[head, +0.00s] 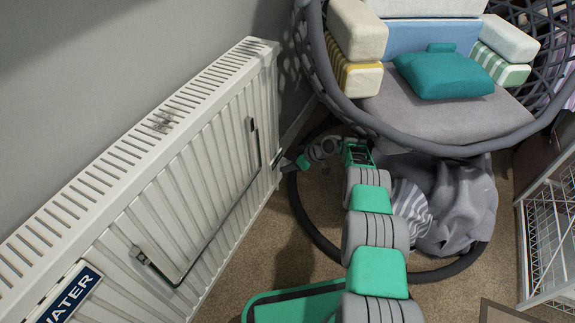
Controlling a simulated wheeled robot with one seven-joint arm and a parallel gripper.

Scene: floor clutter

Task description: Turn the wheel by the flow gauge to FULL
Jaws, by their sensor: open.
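My green and grey arm reaches away from me along the right side of a white radiator, then bends left. My gripper (286,164) is at its far end, small in view, close to the radiator's far end. It is open, with nothing seen in it. A small dark part (276,158) shows at the radiator's edge beside the gripper; I cannot tell whether it is the wheel or whether they touch. I cannot make out a flow gauge or a FULL mark.
The white radiator (185,170) carries a dark pipe-like bar (215,230) and a blue WATER sign (75,292). A hanging basket chair (440,110) with cushions stands beyond my arm. Grey cloth (462,205) lies under it. A white wire rack (545,240) is at right.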

